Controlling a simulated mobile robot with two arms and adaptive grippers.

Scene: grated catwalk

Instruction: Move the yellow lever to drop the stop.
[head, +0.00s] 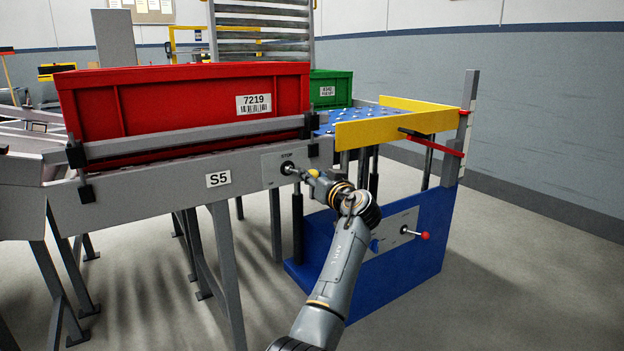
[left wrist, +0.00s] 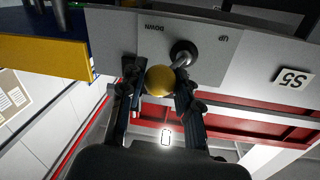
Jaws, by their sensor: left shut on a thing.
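The yellow lever knob (head: 313,173) sits on a short rod from a black pivot, on a grey plate (head: 272,172) marked STOP on the conveyor's side. In the left wrist view the round yellow knob (left wrist: 160,82) lies between the fingers, off the pivot toward the side marked DOWN. The plate (left wrist: 215,55) also bears the word UP. My left gripper (head: 318,180) is shut on the knob. I cannot make out the stop itself. My right gripper is not in view.
A red crate (head: 190,105) labelled 7219 stands on the conveyor behind a side rail. To the right is a blue lift table (head: 425,255) with a yellow beam (head: 395,126) and a red-knobbed lever (head: 424,236). A green crate (head: 331,88) stands behind. The floor at right is clear.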

